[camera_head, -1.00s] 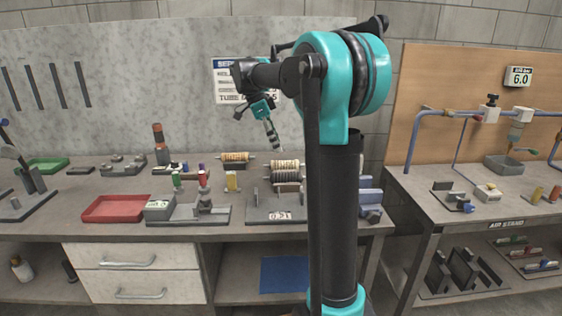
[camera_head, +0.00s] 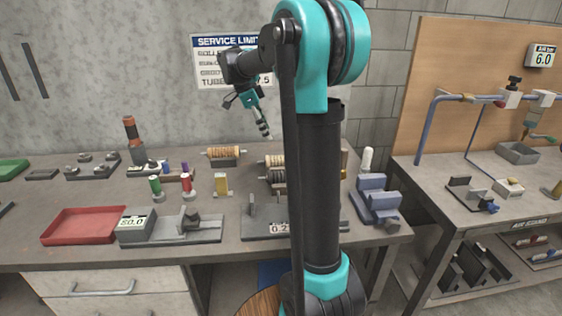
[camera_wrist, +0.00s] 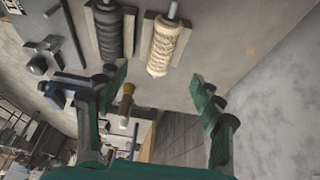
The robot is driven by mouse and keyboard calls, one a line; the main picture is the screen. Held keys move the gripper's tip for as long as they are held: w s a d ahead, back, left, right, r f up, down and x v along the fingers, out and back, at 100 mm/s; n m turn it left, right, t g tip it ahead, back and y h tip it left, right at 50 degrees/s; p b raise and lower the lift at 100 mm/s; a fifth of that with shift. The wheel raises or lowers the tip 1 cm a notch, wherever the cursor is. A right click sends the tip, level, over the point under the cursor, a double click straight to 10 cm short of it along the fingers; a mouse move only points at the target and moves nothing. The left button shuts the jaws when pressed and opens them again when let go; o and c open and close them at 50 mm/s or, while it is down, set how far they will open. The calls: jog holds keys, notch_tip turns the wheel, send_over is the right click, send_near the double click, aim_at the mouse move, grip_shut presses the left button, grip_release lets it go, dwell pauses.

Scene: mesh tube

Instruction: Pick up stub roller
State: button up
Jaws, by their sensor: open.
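Several rollers rest in cradles on the bench; I cannot tell which is the stub roller. A second cream roller (camera_head: 270,160) and a dark ribbed roller (camera_head: 272,176) are farther right, partly hidden by my arm. In the wrist view a dark ribbed roller (camera_wrist: 110,35) and a cream roller (camera_wrist: 163,47) lie side by side, beyond my fingertips. My gripper (camera_head: 264,130) hangs above the back of the bench, clear of the rollers. Its green-tipped fingers (camera_wrist: 160,88) are spread apart with nothing held between them.
A red tray (camera_head: 82,226) and a grey fixture marked 50.0 (camera_head: 165,231) stand at the front left. A blue block stand (camera_head: 374,202) is right of my arm. A second bench stands farther right.

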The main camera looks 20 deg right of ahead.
aim_at(280, 156)
jog(key=x, duration=0.7)
jog(key=shift+w+d+x, duration=0.1)
jog(key=shift+d+x, duration=0.05)
jog(key=shift+x, duration=1.15)
jog(key=shift+w+d+x, duration=0.1)
jog(key=shift+x, duration=1.2)
jog(key=shift+r, duration=0.15)
grip_shut()
